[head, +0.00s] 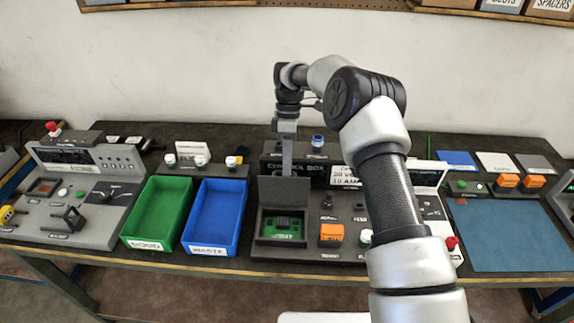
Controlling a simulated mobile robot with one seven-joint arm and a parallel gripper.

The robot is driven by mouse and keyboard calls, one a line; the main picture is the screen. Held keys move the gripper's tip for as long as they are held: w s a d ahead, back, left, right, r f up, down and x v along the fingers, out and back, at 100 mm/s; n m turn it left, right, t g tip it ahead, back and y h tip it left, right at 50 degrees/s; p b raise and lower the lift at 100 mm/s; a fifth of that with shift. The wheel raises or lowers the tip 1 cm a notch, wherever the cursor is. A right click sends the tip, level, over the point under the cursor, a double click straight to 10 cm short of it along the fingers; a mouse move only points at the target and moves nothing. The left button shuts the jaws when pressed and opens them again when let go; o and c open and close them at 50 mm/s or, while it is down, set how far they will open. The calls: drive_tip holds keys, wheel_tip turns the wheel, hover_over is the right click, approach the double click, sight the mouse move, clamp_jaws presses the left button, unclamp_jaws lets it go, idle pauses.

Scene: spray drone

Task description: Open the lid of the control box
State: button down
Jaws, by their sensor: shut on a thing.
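The control box (315,253) is a dark unit near the table's front, in the middle of the head view. Its lid (268,190) is a dark panel standing raised at the back of a square compartment. A green circuit board (283,227) shows inside the open compartment. My gripper (287,170) points down from above and is shut on the lid's upper edge. The fingertips are small and partly merge with the lid, so the exact contact is hard to see.
Green (157,213) and blue (215,217) bins stand left of the box. An orange block (331,235) and several knobs sit right of the compartment. A blue mat (505,235) lies at right, mostly clear. My arm hides part of the box's right side.

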drive_tip(key=shift+s+d+f, duration=0.1)
drive_tip(key=shift+s+f, duration=0.15)
drive_tip(key=shift+f, duration=0.2)
drive_tip(key=c, duration=1.8)
unclamp_jaws()
drive_tip(key=shift+w, duration=0.1)
drive_tip(key=shift+c, duration=0.2)
drive_tip(key=shift+r, duration=0.15)
